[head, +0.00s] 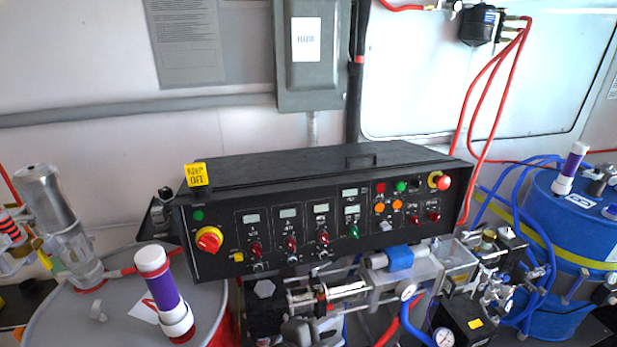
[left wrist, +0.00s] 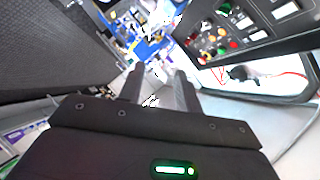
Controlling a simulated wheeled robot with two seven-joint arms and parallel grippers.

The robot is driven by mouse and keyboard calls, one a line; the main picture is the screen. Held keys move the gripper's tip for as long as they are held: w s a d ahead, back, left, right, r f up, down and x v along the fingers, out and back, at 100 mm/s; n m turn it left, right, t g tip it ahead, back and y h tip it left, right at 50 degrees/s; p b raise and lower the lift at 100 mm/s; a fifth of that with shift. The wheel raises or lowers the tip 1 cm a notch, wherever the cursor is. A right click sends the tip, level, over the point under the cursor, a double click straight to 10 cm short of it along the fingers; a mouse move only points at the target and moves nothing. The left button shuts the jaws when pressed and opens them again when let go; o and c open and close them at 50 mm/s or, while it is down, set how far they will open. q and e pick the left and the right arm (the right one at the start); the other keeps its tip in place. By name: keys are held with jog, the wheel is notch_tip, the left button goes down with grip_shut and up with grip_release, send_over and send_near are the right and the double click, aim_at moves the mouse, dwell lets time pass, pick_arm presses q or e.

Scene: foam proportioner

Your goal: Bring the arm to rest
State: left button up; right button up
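My left gripper (left wrist: 158,90) shows in the left wrist view with its two dark fingers apart and nothing between them. Its dark body fills the bottom of that view, with a lit green indicator. In the head view a dark grey shape at the bottom edge, below the control panel, may be part of it, but I cannot tell clearly. The black control panel (head: 318,235) with knobs, displays and lamps stands in the middle of the head view. It also shows tilted at the upper right of the left wrist view (left wrist: 236,32). My right gripper is not in view.
A grey drum (head: 75,318) with a white-and-purple cylinder (head: 162,290) stands at the left. A blue drum (head: 575,225) stands at the right. Hoses, valves and gauges crowd the space below the panel. A grey wall box (head: 312,80) hangs behind.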

pick_arm(q)
jog(key=s+a+f+n+g+y, duration=0.1)
jog(key=s+a+f+n+y, duration=0.2)
jog(key=a+f+n, duration=0.4)
jog(key=s+a+f+n+g+y, duration=0.1)
jog(key=s+a+f+n+y, duration=0.25)
jog(key=a, duration=0.55)
jog(key=s+a+f+n+g+y, duration=0.2)
jog(key=s+a+f+n, duration=0.15)
jog(key=s+a, duration=0.35)
jog(key=s+a+f+n+g+y, duration=0.1)
jog(key=s+a+f+n+g, duration=0.15)
jog(key=s+a+n, duration=0.35)
notch_tip(320, 180, down, 36)
jog(key=s+m+b, duration=0.2)
jog(key=s+b, duration=0.1)
jog(key=b, duration=0.6)
jog(key=s+a+f+g+b, duration=0.1)
jog(key=s+f+b, duration=0.1)
jog(key=s+f, duration=0.5)
jog(key=s+a+f+g+b, duration=0.1)
jog(key=s+f+b, duration=0.2)
jog(key=s+f, duration=0.5)
notch_tip(320, 180, down, 5)
jog(key=shift+s+a+r, duration=0.1)
jog(key=shift+s+a, duration=0.05)
jog(key=shift+a, duration=0.25)
jog(key=shift+y, duration=0.25)
